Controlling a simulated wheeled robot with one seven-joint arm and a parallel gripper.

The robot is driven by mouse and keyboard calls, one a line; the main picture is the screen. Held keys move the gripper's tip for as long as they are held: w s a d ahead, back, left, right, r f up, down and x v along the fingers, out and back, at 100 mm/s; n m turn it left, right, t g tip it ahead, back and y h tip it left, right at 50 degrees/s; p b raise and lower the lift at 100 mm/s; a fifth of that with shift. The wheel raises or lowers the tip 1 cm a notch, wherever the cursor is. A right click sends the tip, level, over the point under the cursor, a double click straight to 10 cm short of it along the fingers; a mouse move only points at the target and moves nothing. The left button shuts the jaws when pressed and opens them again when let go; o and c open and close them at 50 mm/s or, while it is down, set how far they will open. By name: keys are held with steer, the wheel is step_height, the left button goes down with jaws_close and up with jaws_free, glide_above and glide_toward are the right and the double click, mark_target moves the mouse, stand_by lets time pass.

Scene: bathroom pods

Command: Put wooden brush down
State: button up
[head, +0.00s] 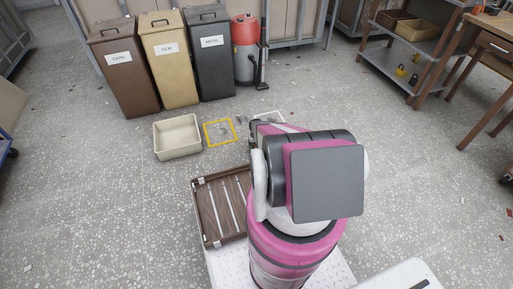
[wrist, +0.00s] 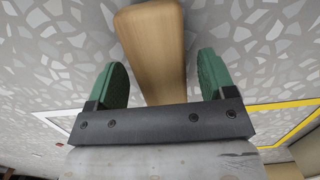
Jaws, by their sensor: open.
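The wooden brush (wrist: 152,40) shows in the wrist view as a pale, rounded wooden piece running from the top edge down between my fingers. My gripper (wrist: 161,78) is open, with one green finger on each side of the wood and a visible gap on both sides. The lower part of the brush is hidden behind the gripper's dark bar. The speckled floor lies behind it; I cannot tell whether the brush touches it. In the head view my arm hides most of the gripper, and I cannot make out the brush.
A yellow floor outline (head: 206,134) and a white one (head: 268,113) lie ahead. A cream bin (head: 178,151) stands left of the yellow outline. Brown (head: 128,85), tan (head: 172,72) and dark grey (head: 214,70) sorting bins and a red-grey vacuum (head: 245,62) stand behind. Floor to the right is mostly clear.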

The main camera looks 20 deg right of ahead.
step_height(320, 180, up, 11)
steer(key=w, duration=0.1)
steer(key=s+a+r, duration=0.6)
steer(key=s+r, duration=0.3)
steer(key=r, duration=0.4)
steer(key=s+a+r+t, duration=0.1)
steer(key=s+a+r, duration=0.5)
steer(key=r, duration=0.8)
steer(key=s+a+r, duration=0.7)
steer(key=s+r, duration=0.4)
steer(key=r, duration=0.3)
steer(key=shift+s, duration=0.4)
